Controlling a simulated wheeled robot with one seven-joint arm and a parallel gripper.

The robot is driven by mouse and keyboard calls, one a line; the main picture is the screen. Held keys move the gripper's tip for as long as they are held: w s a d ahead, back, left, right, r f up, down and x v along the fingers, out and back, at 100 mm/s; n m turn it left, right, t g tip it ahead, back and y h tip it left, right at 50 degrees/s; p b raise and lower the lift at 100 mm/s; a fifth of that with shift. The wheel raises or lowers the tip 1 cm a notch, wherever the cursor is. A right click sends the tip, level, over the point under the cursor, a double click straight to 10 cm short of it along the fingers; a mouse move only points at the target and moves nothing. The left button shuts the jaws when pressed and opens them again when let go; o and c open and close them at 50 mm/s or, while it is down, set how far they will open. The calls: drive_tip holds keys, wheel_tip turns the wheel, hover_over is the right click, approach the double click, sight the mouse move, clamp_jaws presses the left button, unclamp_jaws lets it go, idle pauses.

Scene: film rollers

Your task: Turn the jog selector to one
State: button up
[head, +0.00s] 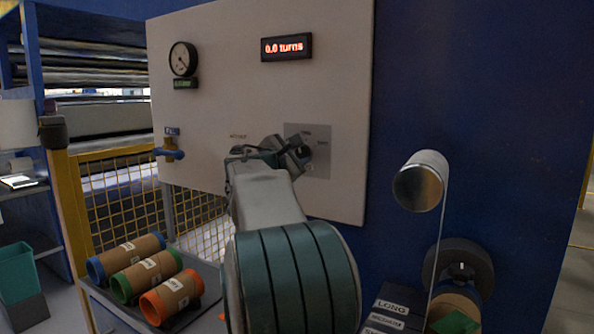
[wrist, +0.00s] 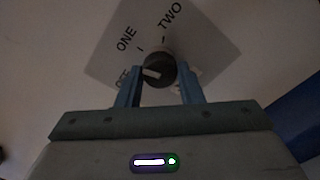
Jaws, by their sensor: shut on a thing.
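The jog selector is a dark round knob (wrist: 160,68) with a white pointer mark, on a grey square plate (wrist: 112,48). The plate also shows in the head view (head: 321,140). In the wrist view ONE is printed at the knob's upper left, TWO at its upper right, and a partly hidden OFF at its lower left. The white mark points left and slightly down, toward OFF. My gripper (wrist: 159,77) has its two blue fingers on either side of the knob and is shut on it. In the head view my gripper (head: 290,152) covers much of the knob.
The pale panel (head: 220,100) also carries a gauge (head: 183,59), a red display (head: 286,47) reading 0.0 turns, and a blue-handled valve (head: 170,151). Several cores (head: 171,297) lie on a tray at lower left. A metal roller (head: 418,184) juts out at right.

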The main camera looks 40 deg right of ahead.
drive_tip(key=shift+m+b, duration=1.4)
drive_tip(key=shift+m, duration=0.1)
drive_tip(key=o, duration=1)
drive_tip(key=shift+s+d, duration=0.1)
drive_tip(key=shift+c, duration=0.2)
drive_tip(key=shift+s+a, duration=0.15)
drive_tip(key=shift+a, duration=0.45)
drive_tip(key=b+v, duration=0.1)
drive_tip(key=v, duration=1.1)
drive_tip(key=shift+s+a, duration=0.2)
drive_tip(key=shift+a, duration=0.1)
